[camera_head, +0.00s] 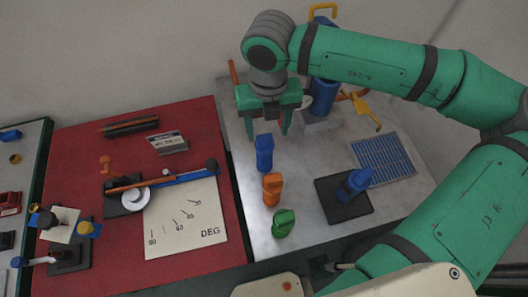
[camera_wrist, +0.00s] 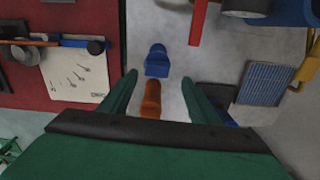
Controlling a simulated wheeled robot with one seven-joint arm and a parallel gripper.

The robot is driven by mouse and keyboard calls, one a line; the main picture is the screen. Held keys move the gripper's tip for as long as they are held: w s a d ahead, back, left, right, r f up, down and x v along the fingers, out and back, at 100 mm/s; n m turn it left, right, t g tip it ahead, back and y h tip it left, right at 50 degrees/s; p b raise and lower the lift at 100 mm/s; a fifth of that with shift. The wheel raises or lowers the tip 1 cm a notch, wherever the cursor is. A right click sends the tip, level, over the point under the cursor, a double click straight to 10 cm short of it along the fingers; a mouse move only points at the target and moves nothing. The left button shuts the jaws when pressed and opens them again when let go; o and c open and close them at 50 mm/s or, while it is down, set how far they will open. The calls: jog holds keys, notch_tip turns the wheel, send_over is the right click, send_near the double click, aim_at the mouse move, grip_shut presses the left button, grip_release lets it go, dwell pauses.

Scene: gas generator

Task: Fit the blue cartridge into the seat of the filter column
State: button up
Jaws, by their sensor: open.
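The blue cartridge (camera_head: 264,152) stands on the grey metal bench top, at the far end of a row with an orange cartridge (camera_head: 272,188) and a green one (camera_head: 284,222). My gripper (camera_head: 268,132) is open, with its fingers pointing down close to the blue cartridge. In the wrist view the blue cartridge (camera_wrist: 157,62) shows beyond the open fingers (camera_wrist: 160,88), with nothing held. The orange cartridge (camera_wrist: 151,98) appears between them. A blue upright cylinder (camera_head: 323,97), apparently the filter column, stands behind and right of my gripper. Its seat cannot be made out clearly.
A black plate (camera_head: 335,207) bears another blue piece (camera_head: 356,181), right of the row. A blue grille (camera_head: 383,159) and a yellow valve-like part (camera_head: 364,108) lie farther right. A red board (camera_head: 80,180) with a dial plate (camera_head: 185,222) lies left.

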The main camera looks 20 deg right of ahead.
aim_at(265, 137)
jog(key=shift+w+a+f, duration=0.15)
jog(key=shift+a+f, duration=0.05)
jog(key=shift+f, duration=1.1)
jog(key=shift+w+a+f, duration=0.1)
jog(key=shift+a+f, duration=0.05)
jog(key=shift+f, duration=1.15)
grip_shut()
jog(key=shift+r, duration=0.1)
